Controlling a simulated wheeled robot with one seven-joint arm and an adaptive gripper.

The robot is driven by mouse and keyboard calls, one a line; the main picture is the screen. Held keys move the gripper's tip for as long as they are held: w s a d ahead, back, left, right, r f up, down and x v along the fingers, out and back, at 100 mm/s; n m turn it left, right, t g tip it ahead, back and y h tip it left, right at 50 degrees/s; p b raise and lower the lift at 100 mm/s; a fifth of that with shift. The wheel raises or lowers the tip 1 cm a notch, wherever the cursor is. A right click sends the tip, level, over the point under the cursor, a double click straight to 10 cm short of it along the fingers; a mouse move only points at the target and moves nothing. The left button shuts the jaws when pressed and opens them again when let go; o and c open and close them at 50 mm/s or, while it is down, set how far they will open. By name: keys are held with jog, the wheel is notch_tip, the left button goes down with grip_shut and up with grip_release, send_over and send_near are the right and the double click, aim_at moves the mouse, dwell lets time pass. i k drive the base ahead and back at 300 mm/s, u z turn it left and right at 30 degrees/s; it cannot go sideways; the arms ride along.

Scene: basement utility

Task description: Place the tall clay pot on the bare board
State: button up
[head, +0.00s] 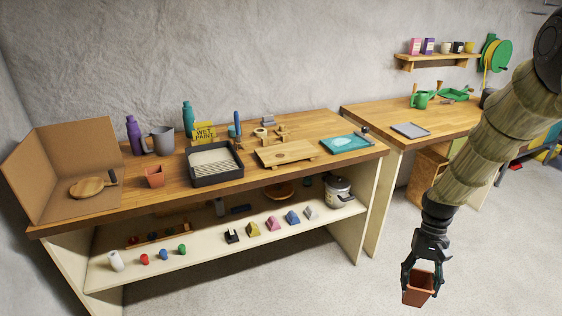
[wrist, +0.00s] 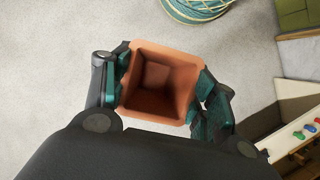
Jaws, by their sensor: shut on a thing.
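My gripper (head: 422,274) is shut on a tall, square terracotta clay pot (head: 418,291), held over the floor to the right of the near workbench. In the wrist view the pot (wrist: 158,85) sits between the two fingers with its open, empty top facing the camera. A pale wooden board on feet (head: 285,153) lies on the workbench, bare on top, left of a teal tray-like board (head: 344,144). A second, smaller clay pot (head: 154,177) stands on the bench at the left.
Several small items line the lower shelf. A coiled hose (wrist: 195,8) lies on the floor.

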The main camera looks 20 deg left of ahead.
aim_at(293, 149)
jog(key=u, duration=1.45)
jog(key=i, duration=0.45)
jog(key=z, duration=0.2)
